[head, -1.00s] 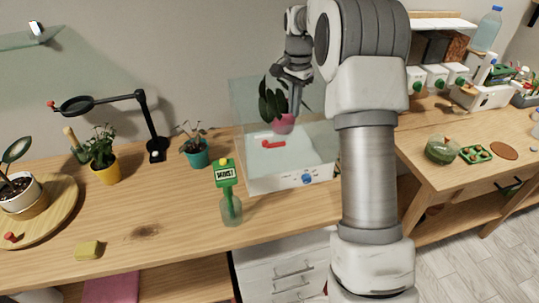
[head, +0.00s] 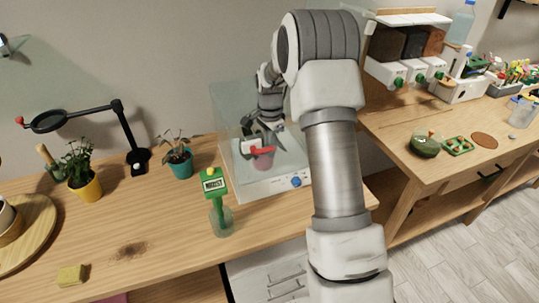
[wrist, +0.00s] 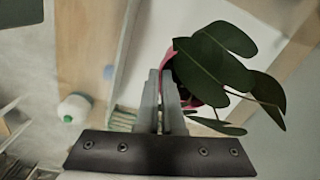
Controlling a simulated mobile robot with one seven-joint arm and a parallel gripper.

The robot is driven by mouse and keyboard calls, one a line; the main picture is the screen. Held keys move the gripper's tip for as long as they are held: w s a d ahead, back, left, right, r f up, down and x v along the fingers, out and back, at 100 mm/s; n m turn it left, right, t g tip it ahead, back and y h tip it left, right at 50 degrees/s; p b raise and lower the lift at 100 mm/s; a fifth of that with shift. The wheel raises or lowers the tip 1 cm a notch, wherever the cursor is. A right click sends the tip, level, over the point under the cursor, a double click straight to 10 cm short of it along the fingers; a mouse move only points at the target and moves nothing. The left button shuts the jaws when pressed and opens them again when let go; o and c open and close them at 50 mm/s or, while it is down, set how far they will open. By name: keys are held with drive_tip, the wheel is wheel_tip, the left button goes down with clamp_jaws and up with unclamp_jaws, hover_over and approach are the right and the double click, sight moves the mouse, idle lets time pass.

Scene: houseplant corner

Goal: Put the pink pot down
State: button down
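The pink pot (head: 263,162) is seen through the clear wall of a glass-sided case with a white base (head: 268,187). My gripper (head: 257,146) is at the pot's upper part. In the wrist view my gripper's fingers (wrist: 160,98) are close together at the pink pot's rim (wrist: 168,54), seemingly pinching its wall. Dark green leaves (wrist: 215,62) cover most of the pot there. I cannot tell whether the pot's underside touches the case floor.
A teal pot (head: 181,167), a black lamp (head: 134,140) and a yellow pot (head: 88,189) stand to the left. A yellow sponge (head: 71,275) lies near the front edge.

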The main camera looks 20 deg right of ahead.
drive_tip(key=shift+f, duration=1.25)
drive_tip(key=shift+f, duration=0.2)
drive_tip(key=c, duration=1.1)
unclamp_jaws()
drive_tip(key=shift+o, duration=0.2)
drive_tip(key=shift+r, duration=0.1)
wheel_tip(320, 180, up, 12)
drive_tip(key=shift+r, duration=0.2)
